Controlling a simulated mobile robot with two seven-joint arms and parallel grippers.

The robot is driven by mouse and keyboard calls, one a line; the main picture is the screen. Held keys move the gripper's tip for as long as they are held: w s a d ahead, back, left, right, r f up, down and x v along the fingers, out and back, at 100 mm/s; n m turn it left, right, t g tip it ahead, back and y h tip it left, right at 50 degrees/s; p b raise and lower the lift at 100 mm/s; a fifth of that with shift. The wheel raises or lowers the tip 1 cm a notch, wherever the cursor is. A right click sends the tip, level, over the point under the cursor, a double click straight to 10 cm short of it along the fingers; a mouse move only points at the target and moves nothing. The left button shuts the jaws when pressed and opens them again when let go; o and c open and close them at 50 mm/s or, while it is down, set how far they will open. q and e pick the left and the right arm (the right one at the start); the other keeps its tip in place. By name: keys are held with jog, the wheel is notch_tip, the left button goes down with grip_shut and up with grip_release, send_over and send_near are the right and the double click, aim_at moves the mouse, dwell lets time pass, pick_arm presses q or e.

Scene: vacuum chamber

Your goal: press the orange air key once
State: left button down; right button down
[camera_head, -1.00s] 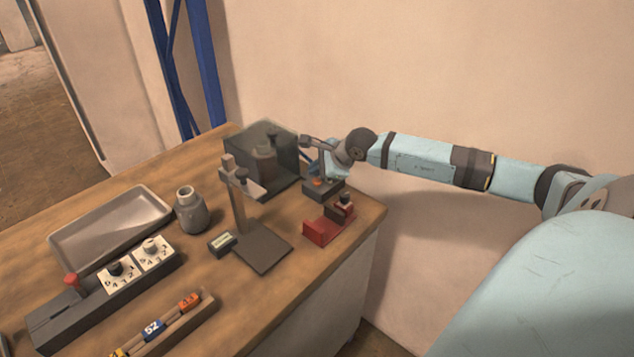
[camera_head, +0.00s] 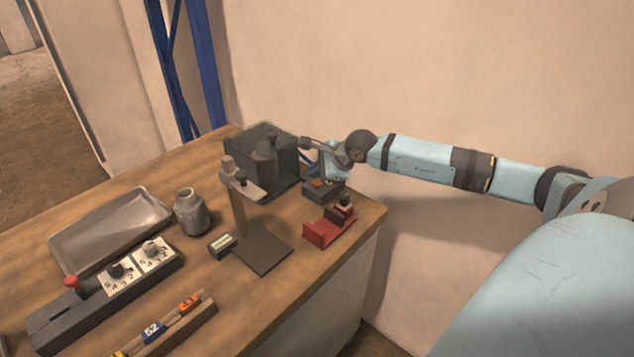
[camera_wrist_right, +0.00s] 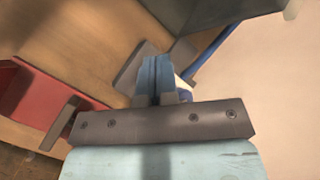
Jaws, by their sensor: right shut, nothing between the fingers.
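The orange air key (camera_head: 318,183) is a small orange cap on top of a dark grey block (camera_head: 330,194) near the table's back right edge. My right gripper (camera_head: 317,170) is shut and empty, pointing down close above the key in the head view. I cannot tell whether it touches the key. In the right wrist view the shut blue fingers (camera_wrist_right: 155,72) lie over the grey block (camera_wrist_right: 132,64), and the orange key is hidden there. My left gripper is not in view.
A dark see-through chamber (camera_head: 282,165) stands just left of the block. A red fixture (camera_head: 322,232) sits in front, and a stand (camera_head: 262,250) to its left. A grey jar (camera_head: 191,212), metal tray (camera_head: 80,238) and dial box (camera_head: 60,318) are farther left. The wall is behind.

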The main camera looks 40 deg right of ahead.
dwell(0.4)
dwell(0.5)
jog(key=shift+f+b, duration=0.45)
jog(key=shift+b, duration=0.1)
